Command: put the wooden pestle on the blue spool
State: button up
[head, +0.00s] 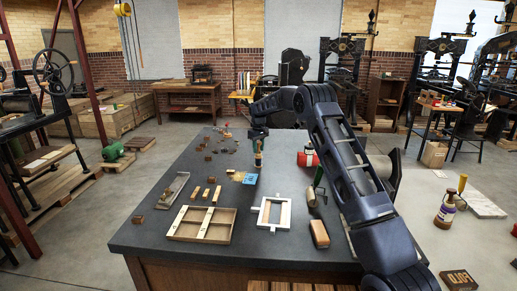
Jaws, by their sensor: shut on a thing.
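My gripper (258,136) points down over the far middle of the dark worktable. It is shut on a small upright brown piece (258,146), which looks like the wooden pestle. Directly below the brown piece is a small dark upright thing (258,161), which may be the blue spool; its colour is hard to make out. I cannot tell whether the two touch.
A wooden divided tray (233,226), a white frame (289,214) and a wooden-backed block (319,234) lie toward the front of the worktable (160,237). A red can (302,158) stands right of my gripper. Several small brown blocks lie to the left.

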jog(key=o, duration=1)
jog(key=shift+f, duration=0.15)
jog(key=shift+o, duration=0.2)
notch_tip(320, 180, up, 12)
jog(key=shift+r, duration=0.25)
jog(key=s+d+r+m+t, duration=0.1)
jog(key=s+d+r+m, duration=0.1)
jog(key=s+d+r, duration=0.95)
jog(key=s+d+r+m+t, duration=0.1)
jog(key=s+d+r, duration=0.3)
jog(key=s+d, duration=0.3)
jog(key=s+d+r+m, duration=0.1)
jog(key=s+d+r, duration=0.3)
jog(key=s+d, duration=0.35)
jog(key=s+d+f+m+t, duration=0.1)
jog(key=s+d, duration=0.3)
jog(key=s, duration=0.5)
jog(key=s+d+f+m+t, duration=0.15)
jog(key=s+d, duration=0.25)
jog(key=s, duration=0.6)
jog(key=s+d+f+m, duration=0.1)
jog(key=s+d+f, duration=0.1)
jog(key=s+f, duration=0.2)
jog(key=s+d+f+m, duration=0.1)
jog(key=s+f, duration=0.3)
jog(key=s, duration=0.6)
jog(key=shift+s+d+f, duration=0.3)
jog(key=shift+d, duration=0.2)
